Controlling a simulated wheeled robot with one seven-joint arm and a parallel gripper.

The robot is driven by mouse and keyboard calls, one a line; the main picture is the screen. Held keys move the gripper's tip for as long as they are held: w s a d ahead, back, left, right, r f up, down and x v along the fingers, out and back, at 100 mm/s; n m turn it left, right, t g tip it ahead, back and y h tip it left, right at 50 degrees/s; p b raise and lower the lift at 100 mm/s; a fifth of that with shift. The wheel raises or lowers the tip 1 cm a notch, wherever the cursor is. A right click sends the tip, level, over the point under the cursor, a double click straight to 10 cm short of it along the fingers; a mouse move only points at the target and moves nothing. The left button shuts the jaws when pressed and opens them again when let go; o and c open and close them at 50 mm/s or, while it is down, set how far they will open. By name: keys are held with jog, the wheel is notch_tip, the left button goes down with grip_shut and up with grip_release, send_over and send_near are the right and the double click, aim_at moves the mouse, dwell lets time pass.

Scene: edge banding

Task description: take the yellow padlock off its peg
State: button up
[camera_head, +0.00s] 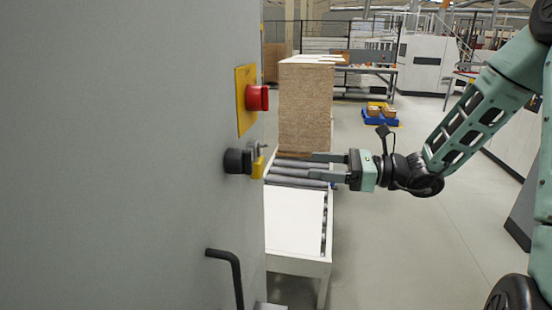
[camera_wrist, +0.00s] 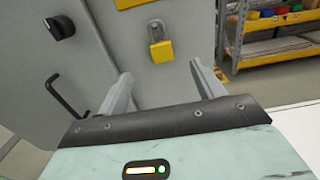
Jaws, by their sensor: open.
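The yellow padlock (camera_head: 258,167) hangs by its grey shackle at the grey cabinet's face, beside a black round knob (camera_head: 237,161). In the wrist view the padlock (camera_wrist: 161,50) shows ahead, between the lines of my two fingers and beyond their tips. The peg itself is too small to make out. My gripper (camera_head: 320,170) is open and empty, to the right of the padlock with a gap between. Its fingers point left toward the cabinet. It also shows in the wrist view (camera_wrist: 160,72).
A red button (camera_head: 257,98) on a yellow plate (camera_head: 241,100) sits above the padlock. A black bent handle (camera_head: 232,275) sticks out below. A roller conveyor (camera_head: 296,215) and a stack of boards (camera_head: 305,105) stand behind. Open floor lies to the right.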

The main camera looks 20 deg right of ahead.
aim_at(262, 160)
jog(key=p+x, duration=0.1)
jog(key=x, duration=1.1)
jog(key=shift+p, duration=0.35)
jog(key=c, duration=1.1)
jog(key=shift+r, duration=0.15)
jog(key=shift+r+p, duration=0.5)
jog(key=shift+p, duration=0.15)
jog(key=shift+r, duration=0.1)
jog(key=p+v, duration=0.3)
jog(key=v, duration=0.6)
